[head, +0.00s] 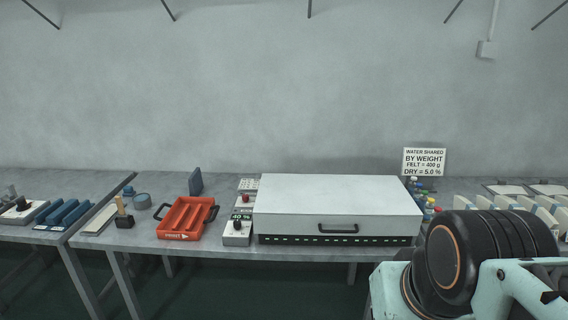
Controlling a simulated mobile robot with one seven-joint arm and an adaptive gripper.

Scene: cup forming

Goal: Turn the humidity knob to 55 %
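A small grey-white control box (236,240) stands at the table's front edge, just left of a large white lidded case. A black knob (237,225) sits on its top, and a display (241,217) behind the knob appears to read 40 %. The knob's pointer is too small to read. My gripper is not in view; only part of my arm shows at the lower right, well to the right of the knob.
The white case (338,203) has a black front handle (338,228). A red tray (185,219) stands left of the control box. A red button (245,198) is behind the knob. Small coloured bottles (429,209) and a sign (424,162) are at the right.

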